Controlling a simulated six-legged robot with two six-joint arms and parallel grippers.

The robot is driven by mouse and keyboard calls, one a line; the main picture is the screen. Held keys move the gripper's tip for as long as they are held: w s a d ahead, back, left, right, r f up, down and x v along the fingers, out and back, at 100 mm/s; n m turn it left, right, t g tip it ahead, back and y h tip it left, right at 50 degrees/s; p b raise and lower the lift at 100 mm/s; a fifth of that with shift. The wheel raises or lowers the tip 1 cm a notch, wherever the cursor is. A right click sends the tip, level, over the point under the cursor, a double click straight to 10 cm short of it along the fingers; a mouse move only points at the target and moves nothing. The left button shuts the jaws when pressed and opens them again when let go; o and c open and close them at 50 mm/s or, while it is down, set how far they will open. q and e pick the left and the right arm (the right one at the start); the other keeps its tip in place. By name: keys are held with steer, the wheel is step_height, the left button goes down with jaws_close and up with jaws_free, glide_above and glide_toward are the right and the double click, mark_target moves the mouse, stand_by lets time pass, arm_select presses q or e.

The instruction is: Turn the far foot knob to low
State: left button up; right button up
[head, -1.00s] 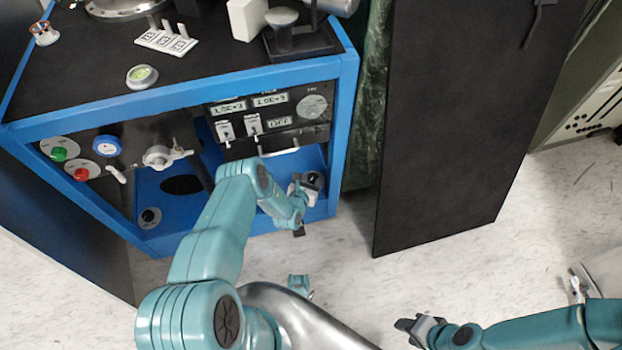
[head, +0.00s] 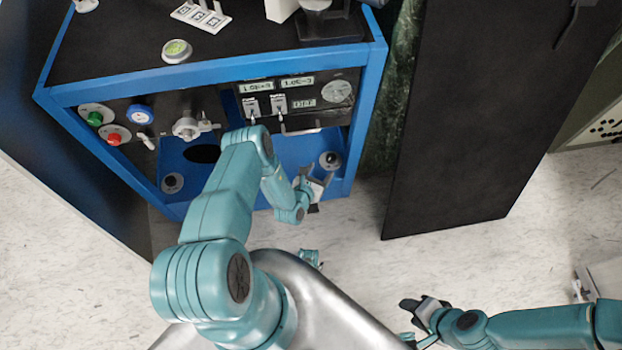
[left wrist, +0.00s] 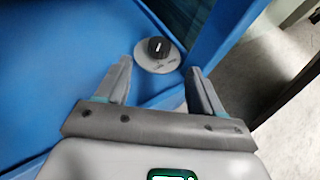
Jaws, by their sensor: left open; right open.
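A black foot knob (head: 331,160) on a round grey plate sits at the lower right of the blue cabinet. A second foot knob (head: 172,182) sits at its lower left. My left gripper (head: 318,181) is open and empty, just below and in front of the right-hand knob. In the left wrist view this knob (left wrist: 158,47) lies beyond and between the fingertips, apart from them. It has a white pointer mark; the plate's lettering is too small to read. My right gripper (head: 416,309) is open and empty, low on the right, far from the knobs.
The blue-framed cabinet (head: 220,82) carries switches, displays, a red button (head: 114,139) and a green button (head: 95,118) above the knobs. A black panel (head: 455,120) stands to the right. The pale floor (head: 345,240) in front is clear.

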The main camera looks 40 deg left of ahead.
arm_select(q)
steer(key=p+v, duration=0.1)
steer(key=v, duration=0.6)
steer(key=shift+s+p, duration=0.2)
steer(key=shift+p, duration=0.15)
steer(key=shift+d, duration=0.1)
